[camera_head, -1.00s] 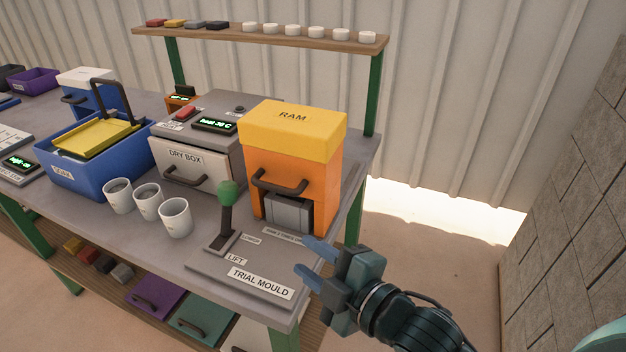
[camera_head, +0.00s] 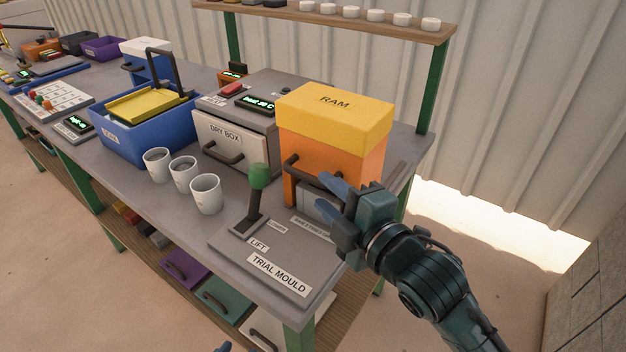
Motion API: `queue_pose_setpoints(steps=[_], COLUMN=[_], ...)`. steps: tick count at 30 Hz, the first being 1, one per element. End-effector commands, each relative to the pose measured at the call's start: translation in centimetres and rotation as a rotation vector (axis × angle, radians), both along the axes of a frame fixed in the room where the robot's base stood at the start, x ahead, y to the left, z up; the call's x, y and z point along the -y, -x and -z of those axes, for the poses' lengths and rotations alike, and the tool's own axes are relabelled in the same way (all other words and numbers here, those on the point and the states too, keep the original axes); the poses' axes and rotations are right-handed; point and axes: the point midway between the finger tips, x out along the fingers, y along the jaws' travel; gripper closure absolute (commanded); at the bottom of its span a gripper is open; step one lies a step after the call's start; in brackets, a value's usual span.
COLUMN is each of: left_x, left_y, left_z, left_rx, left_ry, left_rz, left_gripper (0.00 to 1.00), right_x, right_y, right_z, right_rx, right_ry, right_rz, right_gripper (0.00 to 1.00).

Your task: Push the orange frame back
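The orange frame (camera_head: 345,157) stands upright at the right end of the bench, with a yellow top marked RAM (camera_head: 335,112) and a dark bar handle (camera_head: 298,170) on its front. A grey block in its lower opening is partly hidden by my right gripper. My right gripper (camera_head: 320,190) is in front of the frame's lower right, its two blue fingers apart and nothing seen between them. Its fingertips overlap the handle area in the picture; I cannot tell whether they touch. Of my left gripper (camera_head: 222,348), only a bluish tip shows at the bottom edge.
A green-knobbed lever (camera_head: 258,178) rises from the trial mould plate (camera_head: 250,254) in front of the frame. Left of it stand three white cups (camera_head: 206,195), the dry box (camera_head: 226,141) and a blue bin (camera_head: 128,142). A green shelf post (camera_head: 433,90) stands behind the frame.

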Motion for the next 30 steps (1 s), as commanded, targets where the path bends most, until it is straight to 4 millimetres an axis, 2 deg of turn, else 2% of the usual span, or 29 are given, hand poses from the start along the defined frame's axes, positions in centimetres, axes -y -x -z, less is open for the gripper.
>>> queue_pose_setpoints(steps=[3,9,20,30], left_x=[0.0,0.1,0.4,0.4], left_y=[0.0,0.0,0.1,0.1], left_z=[-0.2,-0.2,0.0,-0.1], left_rx=[0.001,0.0,-0.004,-0.003], left_ry=[-0.003,-0.003,0.0,0.001], left_rz=[0.001,0.003,0.005,0.004], left_gripper=[0.64,0.64,0.64,0.64], right_x=[-1.2,-2.4,-2.7,-2.6], right_y=[-1.9,-3.8,-4.3,-4.3], right_z=[0.0,0.3,0.4,0.4], right_rx=[0.001,0.0,0.001,0.001], right_ry=[-0.003,-0.001,-0.001,-0.001], right_rz=[0.001,0.001,0.0,0.0], right_gripper=[0.66,0.66,0.66,0.92])
